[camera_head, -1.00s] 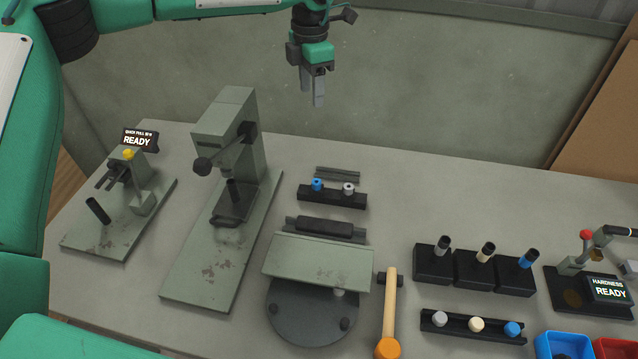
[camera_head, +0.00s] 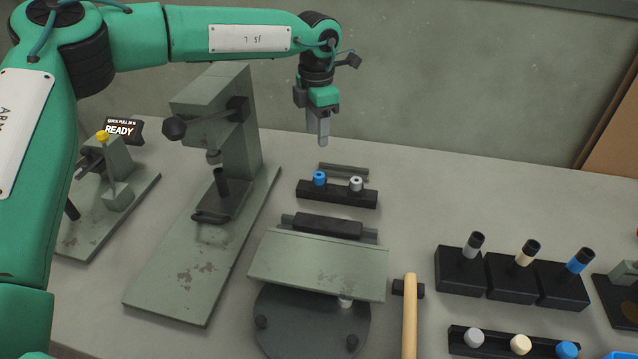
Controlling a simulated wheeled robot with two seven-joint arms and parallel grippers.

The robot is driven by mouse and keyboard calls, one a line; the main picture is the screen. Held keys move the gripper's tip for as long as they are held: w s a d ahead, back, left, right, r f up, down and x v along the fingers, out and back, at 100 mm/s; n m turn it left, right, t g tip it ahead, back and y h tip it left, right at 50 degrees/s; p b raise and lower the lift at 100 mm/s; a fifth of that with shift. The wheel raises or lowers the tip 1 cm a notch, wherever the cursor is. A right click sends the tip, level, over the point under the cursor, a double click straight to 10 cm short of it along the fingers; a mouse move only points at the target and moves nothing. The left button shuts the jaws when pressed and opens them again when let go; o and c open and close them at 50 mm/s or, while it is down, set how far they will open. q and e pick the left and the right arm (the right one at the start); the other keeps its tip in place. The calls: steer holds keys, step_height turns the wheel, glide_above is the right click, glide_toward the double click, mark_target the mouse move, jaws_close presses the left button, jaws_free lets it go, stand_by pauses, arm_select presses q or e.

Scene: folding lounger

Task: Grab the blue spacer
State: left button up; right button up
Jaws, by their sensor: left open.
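The blue spacer (camera_head: 319,178) is a small blue ring-like piece with a dark hole on top. It sits at the left end of a black holder (camera_head: 337,195), with a grey-white spacer (camera_head: 356,183) at the right end. My left gripper (camera_head: 319,141) points down above and behind the holder, apart from the blue spacer. It is open and holds nothing that I can see; its two fingers overlap from this angle. My right gripper is not in view.
A grey-green press (camera_head: 222,140) stands left of the holder. A pull tester (camera_head: 112,170) with a READY display is further left. A green plate on a round base (camera_head: 318,268), a hammer (camera_head: 410,310) and black blocks (camera_head: 510,278) lie nearer. Right of the holder is clear.

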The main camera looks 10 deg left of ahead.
arm_select(q)
glide_above(319, 179)
steer(key=w, duration=0.2)
step_height(319, 179, down, 7)
steer(key=f+p, duration=0.1)
steer(key=f, duration=0.1)
steer(key=f+p, duration=0.1)
steer(key=f, duration=0.1)
steer(key=shift+s+a, duration=0.15)
steer(key=shift+s, duration=0.25)
steer(key=shift+f, duration=0.5)
steer(key=c, duration=0.9)
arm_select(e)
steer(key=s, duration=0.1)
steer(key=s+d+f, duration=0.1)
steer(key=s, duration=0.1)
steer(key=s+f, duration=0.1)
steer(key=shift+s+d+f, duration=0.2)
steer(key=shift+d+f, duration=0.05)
